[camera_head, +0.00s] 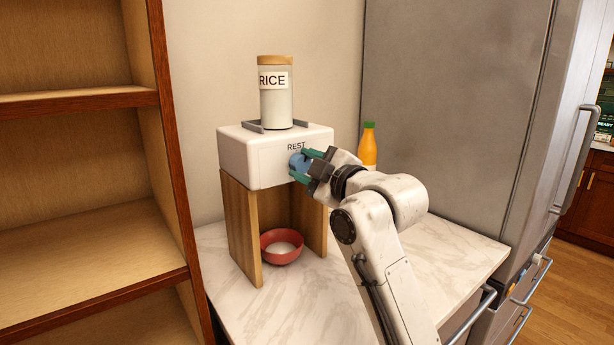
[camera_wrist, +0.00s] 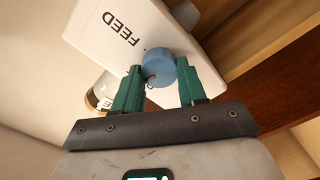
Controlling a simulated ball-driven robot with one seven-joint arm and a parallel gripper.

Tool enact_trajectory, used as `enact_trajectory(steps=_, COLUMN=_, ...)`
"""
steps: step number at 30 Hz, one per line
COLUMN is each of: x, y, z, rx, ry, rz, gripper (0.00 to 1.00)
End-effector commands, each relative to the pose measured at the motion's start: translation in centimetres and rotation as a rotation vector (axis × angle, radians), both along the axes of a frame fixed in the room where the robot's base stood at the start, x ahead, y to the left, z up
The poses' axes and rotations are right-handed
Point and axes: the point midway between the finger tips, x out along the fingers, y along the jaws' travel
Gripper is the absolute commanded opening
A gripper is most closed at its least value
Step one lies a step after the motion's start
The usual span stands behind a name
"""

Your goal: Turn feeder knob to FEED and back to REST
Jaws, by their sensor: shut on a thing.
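The feeder (camera_head: 262,157) is a white box on wooden side panels, with a jar labelled RICE (camera_head: 276,95) upright on top. Its blue knob (camera_head: 296,161) is on the front face, below the word REST. In the wrist view the knob (camera_wrist: 159,67) sits between my green fingers, and the word FEED (camera_wrist: 123,28) shows beside it, tilted. My gripper (camera_head: 303,166) is shut on the knob; its fingers also show in the wrist view (camera_wrist: 160,80). Which way the knob points is not clear. A red bowl (camera_head: 268,258) with white contents stands under the box.
A yellow-orange bottle with a green cap (camera_head: 368,147) stands to the right behind my arm. A wooden shelf unit (camera_head: 168,140) is close on the left, and a grey fridge (camera_head: 455,110) stands at the right. The marble counter (camera_head: 450,245) is bare at front right.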

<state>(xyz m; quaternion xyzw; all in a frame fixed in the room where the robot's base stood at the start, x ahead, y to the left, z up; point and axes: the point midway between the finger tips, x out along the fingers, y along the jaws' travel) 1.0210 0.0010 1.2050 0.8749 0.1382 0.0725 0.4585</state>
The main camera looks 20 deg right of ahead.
Motion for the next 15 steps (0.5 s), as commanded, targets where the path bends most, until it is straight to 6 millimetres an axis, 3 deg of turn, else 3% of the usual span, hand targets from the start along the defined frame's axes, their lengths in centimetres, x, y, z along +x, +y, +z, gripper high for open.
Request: enact_trajectory(steps=15, x=-0.01, y=0.07, z=-0.33, rx=-0.299, ry=-0.094, rz=0.002, gripper=0.11)
